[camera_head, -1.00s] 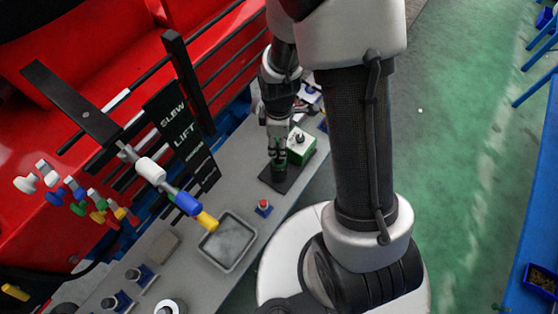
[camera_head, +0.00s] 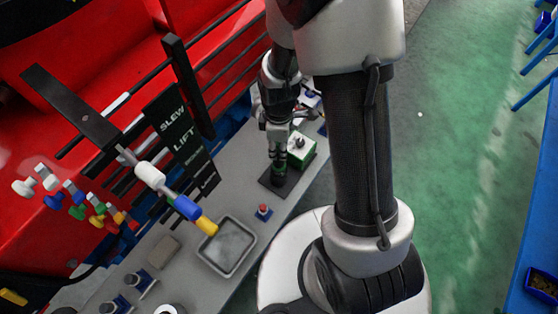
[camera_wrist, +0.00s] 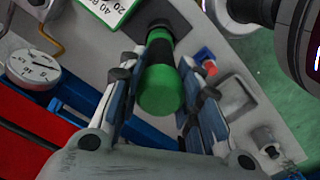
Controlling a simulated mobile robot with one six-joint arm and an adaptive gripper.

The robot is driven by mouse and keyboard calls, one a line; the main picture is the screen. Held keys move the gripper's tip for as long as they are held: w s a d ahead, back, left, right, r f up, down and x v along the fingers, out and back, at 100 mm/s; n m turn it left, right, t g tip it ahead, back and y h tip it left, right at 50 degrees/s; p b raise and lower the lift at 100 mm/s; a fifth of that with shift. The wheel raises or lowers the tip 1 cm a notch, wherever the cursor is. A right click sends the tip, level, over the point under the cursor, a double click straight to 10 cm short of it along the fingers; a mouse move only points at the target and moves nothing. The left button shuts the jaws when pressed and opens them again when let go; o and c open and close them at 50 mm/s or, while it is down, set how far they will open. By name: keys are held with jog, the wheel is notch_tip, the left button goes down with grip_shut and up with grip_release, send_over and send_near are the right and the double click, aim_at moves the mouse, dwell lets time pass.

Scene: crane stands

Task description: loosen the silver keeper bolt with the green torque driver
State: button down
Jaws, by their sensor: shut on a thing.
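The green torque driver (camera_wrist: 162,88), with a green end and a black middle, stands between my gripper's fingers in the wrist view. My gripper (camera_head: 278,152) is shut on it, pointing down over the bench. In the head view the driver (camera_head: 278,168) shows as a small dark green piece below the fingers, above a black plate (camera_head: 268,184). I cannot tell whether its tip touches the plate. I cannot make out the silver keeper bolt in either view.
A green box with a pale top and black knob (camera_head: 299,144) stands close right of my gripper. A red button (camera_head: 264,211) and a grey tray (camera_head: 227,246) lie nearer on the bench. Coloured levers (camera_head: 183,205) stick out at left. A dial gauge (camera_wrist: 33,66) shows in the wrist view.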

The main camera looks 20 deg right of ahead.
jog(key=shift+r, duration=0.1)
jog(key=shift+r+p, duration=4.35)
jog(key=shift+r, duration=1.25)
jog(key=shift+w, duration=0.1)
